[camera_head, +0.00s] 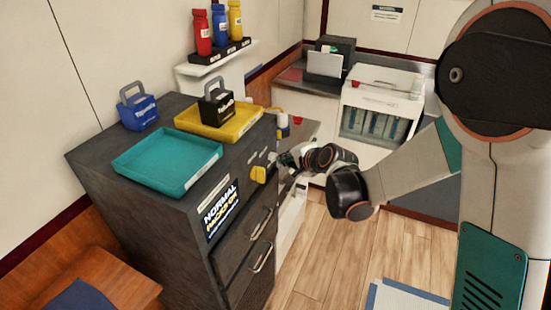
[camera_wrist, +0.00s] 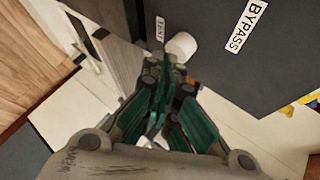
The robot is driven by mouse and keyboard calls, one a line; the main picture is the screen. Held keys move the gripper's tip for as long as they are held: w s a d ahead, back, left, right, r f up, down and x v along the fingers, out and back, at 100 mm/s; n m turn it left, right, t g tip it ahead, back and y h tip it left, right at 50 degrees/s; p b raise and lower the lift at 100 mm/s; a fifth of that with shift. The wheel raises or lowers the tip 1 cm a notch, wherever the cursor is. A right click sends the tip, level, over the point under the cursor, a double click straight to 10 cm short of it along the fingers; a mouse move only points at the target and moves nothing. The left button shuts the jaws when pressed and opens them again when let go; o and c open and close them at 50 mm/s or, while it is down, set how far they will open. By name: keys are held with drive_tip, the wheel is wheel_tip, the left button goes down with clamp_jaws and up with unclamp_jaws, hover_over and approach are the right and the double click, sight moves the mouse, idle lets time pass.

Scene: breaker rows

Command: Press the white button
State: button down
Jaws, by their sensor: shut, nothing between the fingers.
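The white button (camera_wrist: 182,45) is a short round knob on the dark cabinet face. It shows in the wrist view beside a label reading TEST (camera_wrist: 160,28). My gripper (camera_wrist: 165,72) is shut and empty, with its fingertips close below the button in that view. I cannot tell whether they touch it. In the head view my gripper (camera_head: 284,160) is at the cabinet's front face, right of a yellow knob (camera_head: 259,174). I cannot make out the button clearly there.
The dark cabinet (camera_head: 150,220) carries a teal tray (camera_head: 168,163), a yellow tray (camera_head: 215,128) and a blue tagged block (camera_head: 138,112). A black tagged block (camera_head: 215,106) is on the yellow tray. Drawer handles (camera_head: 262,223) stick out below.

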drive_tip(key=shift+s+d, duration=0.2)
drive_tip(key=shift+d, duration=0.25)
drive_tip(key=d, duration=0.1)
drive_tip(key=s+d, duration=0.1)
drive_tip(key=d, duration=0.2)
drive_tip(key=shift+s+d+b, duration=0.35)
drive_tip(key=shift+d, duration=0.05)
idle(0.7)
drive_tip(key=s+d+r+n+h, duration=0.2)
drive_tip(key=s+d, duration=0.3)
drive_tip(key=s, duration=0.5)
drive_tip(key=s+d+r+n+g+h, duration=0.1)
drive_tip(key=s+d+r+n, duration=0.3)
drive_tip(key=s, duration=0.6)
drive_tip(key=s+d+r+n+g+h, duration=0.1)
drive_tip(key=s+d+r+n+h, duration=0.2)
drive_tip(key=s+d, duration=0.5)
drive_tip(key=s, duration=0.2)
drive_tip(key=shift+s+r+h, duration=0.35)
drive_tip(key=shift+s+h, duration=0.05)
drive_tip(key=shift+d, duration=0.1)
